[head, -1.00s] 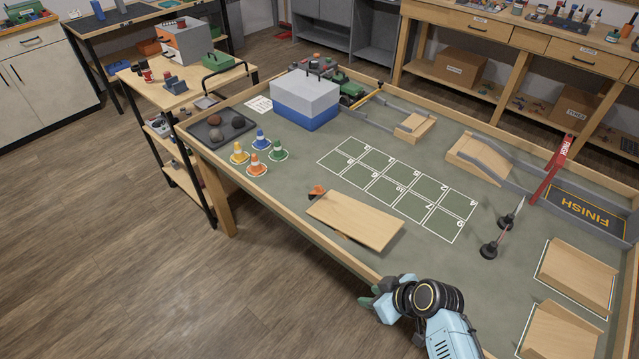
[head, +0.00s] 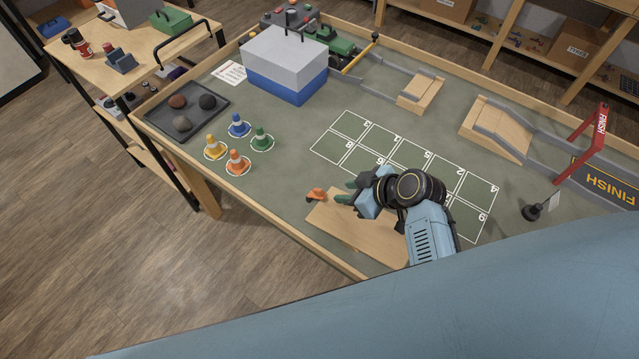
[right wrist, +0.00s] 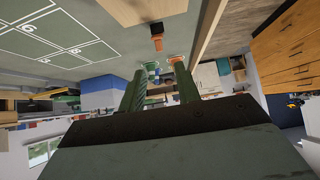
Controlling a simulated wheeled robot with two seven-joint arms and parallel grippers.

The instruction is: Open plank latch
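The wooden plank (head: 350,230) lies near the front edge of the table, partly covered by my right arm. The orange latch (head: 316,194) is at its left end. My right gripper (head: 343,192) is over the plank, its fingers pointing left toward the latch, just right of it. In the right wrist view the two green fingers (right wrist: 161,75) are apart with nothing between them. The orange latch (right wrist: 157,43) shows beyond the fingertips, close to the plank (right wrist: 145,10). It looks separate from the fingers. My left gripper is not seen.
Several small cones, including an orange one (head: 237,163), stand left of the plank. A grey tray with rocks (head: 160,130) and a blue-grey box (head: 285,85) are farther back. A wooden ramp (head: 490,130) is at right. The numbered grid behind the plank is free.

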